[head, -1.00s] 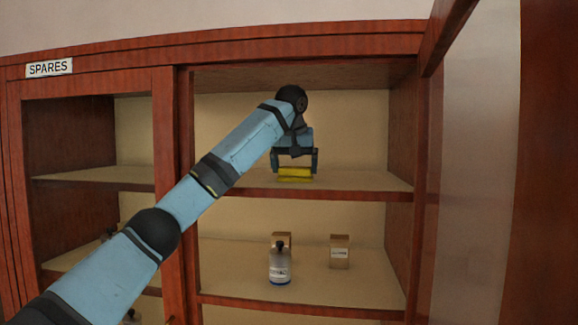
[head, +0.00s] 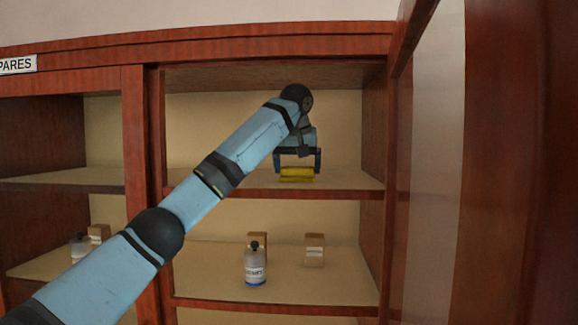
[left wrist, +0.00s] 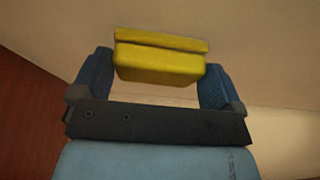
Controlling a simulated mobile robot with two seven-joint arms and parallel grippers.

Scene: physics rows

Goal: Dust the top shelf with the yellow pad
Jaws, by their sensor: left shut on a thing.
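The yellow pad (head: 297,174) is held between the fingers of my left gripper (head: 298,165), at the top shelf (head: 226,181) of the cabinet's right bay. In the left wrist view the pad (left wrist: 160,62) sits between both fingertips of the left gripper (left wrist: 158,75), with the pale shelf surface beyond it. The pad is close to the shelf; I cannot tell for sure whether it touches. No other object shows on the visible part of this shelf. My right gripper is not in view.
On the lower shelf (head: 210,285) stand a bottle with a dark cap (head: 255,268) and small boxes, one of them (head: 314,250) to the right. An upright divider (head: 142,160) is left of the bay. A door panel (head: 435,180) stands open at right.

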